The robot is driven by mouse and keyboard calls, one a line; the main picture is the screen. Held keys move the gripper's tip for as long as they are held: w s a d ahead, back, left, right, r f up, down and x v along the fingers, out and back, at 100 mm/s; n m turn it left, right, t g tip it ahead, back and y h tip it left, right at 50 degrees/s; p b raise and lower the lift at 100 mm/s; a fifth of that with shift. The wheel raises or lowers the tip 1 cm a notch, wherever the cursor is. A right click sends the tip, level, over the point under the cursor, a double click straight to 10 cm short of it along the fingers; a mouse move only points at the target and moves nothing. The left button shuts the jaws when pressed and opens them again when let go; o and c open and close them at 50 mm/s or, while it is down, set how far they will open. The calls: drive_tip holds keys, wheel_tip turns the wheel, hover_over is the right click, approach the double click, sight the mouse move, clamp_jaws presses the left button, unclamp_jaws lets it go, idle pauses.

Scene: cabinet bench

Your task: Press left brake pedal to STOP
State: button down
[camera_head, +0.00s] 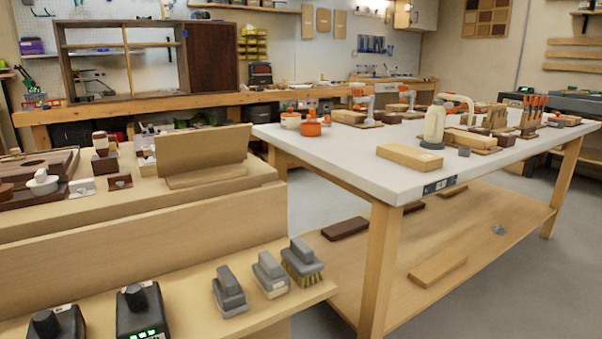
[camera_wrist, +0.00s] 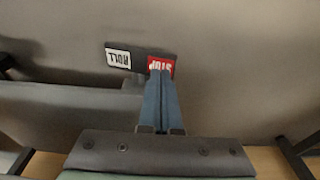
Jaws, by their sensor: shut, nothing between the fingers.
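In the wrist view, a small dark plate (camera_wrist: 144,50) carries a white label reading ROLL (camera_wrist: 118,58) and a red label reading STOP (camera_wrist: 161,65). Both texts appear upside down. My gripper (camera_wrist: 158,78) is shut and empty, its blue-grey fingers side by side. The fingertips overlap the lower edge of the STOP label in the picture; I cannot tell whether they touch anything. A grey part (camera_wrist: 131,86) shows just left of the fingers. Which part is the brake pedal is unclear. The head view shows neither my gripper nor the labels.
In the wrist view, a dark grey bar (camera_wrist: 60,96) runs across the left, and dark struts (camera_wrist: 295,158) stand at lower right. The head view shows a white-topped table (camera_head: 340,157), a wooden bench (camera_head: 220,210) and brushes on a lower shelf (camera_head: 300,262).

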drive_tip(key=shift+f+b, duration=0.9)
drive_tip(key=shift+f, duration=0.1)
drive_tip(key=shift+r, duration=0.15)
wheel_tip(320, 180, up, 7)
drive_tip(key=p, duration=0.7)
idle(0.3)
